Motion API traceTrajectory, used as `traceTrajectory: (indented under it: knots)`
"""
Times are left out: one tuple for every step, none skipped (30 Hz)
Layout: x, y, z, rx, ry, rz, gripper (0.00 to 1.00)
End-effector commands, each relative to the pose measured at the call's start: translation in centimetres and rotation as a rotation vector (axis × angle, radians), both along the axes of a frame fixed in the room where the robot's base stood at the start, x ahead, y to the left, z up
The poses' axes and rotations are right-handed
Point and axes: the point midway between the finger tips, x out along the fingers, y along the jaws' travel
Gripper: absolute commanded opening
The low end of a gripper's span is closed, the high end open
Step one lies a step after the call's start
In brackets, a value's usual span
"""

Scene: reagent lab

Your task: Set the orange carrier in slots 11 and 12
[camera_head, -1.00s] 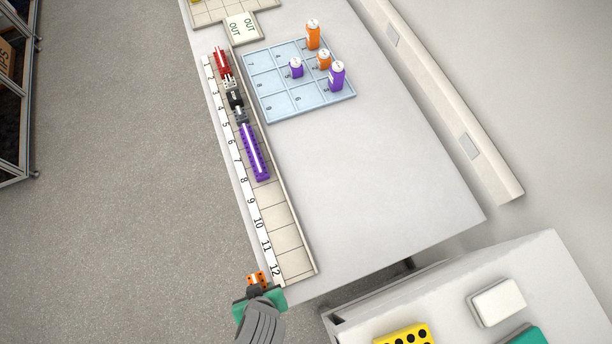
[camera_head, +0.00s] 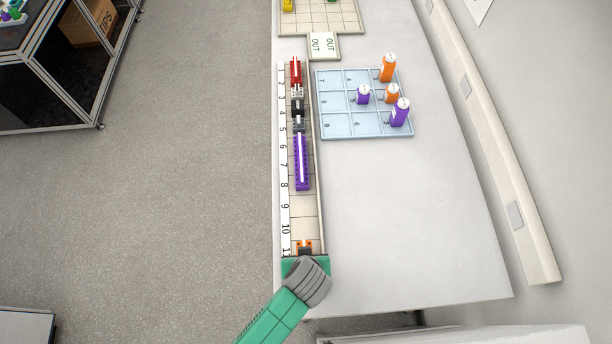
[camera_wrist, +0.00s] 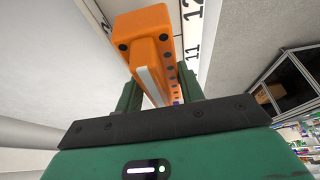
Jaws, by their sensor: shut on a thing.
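The orange carrier (camera_wrist: 148,35) is held between the two fingers of my gripper (camera_wrist: 158,92) in the wrist view. Labels 11 and 12 on the number strip (camera_wrist: 193,45) show right beside it. In the head view only small orange parts of the carrier (camera_head: 304,246) show ahead of my gripper (camera_head: 305,255), over the near end of the slotted rail (camera_head: 301,206). My gripper and wrist hide label 12 and most of slots 11 and 12. Whether the carrier touches the rail cannot be told.
A purple carrier (camera_head: 302,165), a black and grey one (camera_head: 298,110) and a red one (camera_head: 296,73) sit farther up the rail. Slots 9 and 10 look empty. A light blue tray (camera_head: 342,123) with orange and purple bottles stands right of the rail.

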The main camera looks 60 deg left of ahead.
Motion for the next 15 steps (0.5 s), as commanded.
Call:
traceTrajectory:
  knots:
    - [0.1,0.0,0.0,0.001,0.0,0.0,0.13]
    - [0.3,0.1,0.0,0.0,-0.001,0.0,0.13]
    - [0.9,0.4,0.0,0.0,-0.002,0.0,0.13]
    - [0.9,0.4,-0.6,-0.001,0.002,-0.001,0.13]
    - [0.8,0.4,-1.3,-0.002,0.003,0.0,0.13]
    - [0.7,0.3,-2.1,-0.002,0.003,0.0,0.13]
    - [0.7,0.3,-2.6,-0.001,0.002,-0.001,0.13]
    - [0.7,0.3,-2.9,-0.001,0.002,-0.001,0.13]
    - [0.8,0.3,-3.3,-0.001,0.001,-0.002,0.13]
    - [0.8,0.3,-3.5,0.0,0.0,-0.001,0.13]
    - [0.8,0.3,-3.6,0.0,0.0,-0.001,0.13]
    - [0.8,0.4,-3.6,0.0,0.0,-0.001,0.13]
    - [0.8,0.3,-3.6,0.0,0.0,-0.001,0.13]
    - [0.8,0.3,-3.6,0.0,0.0,-0.001,0.13]
    - [0.8,0.4,-3.6,0.0,0.0,-0.001,0.13]
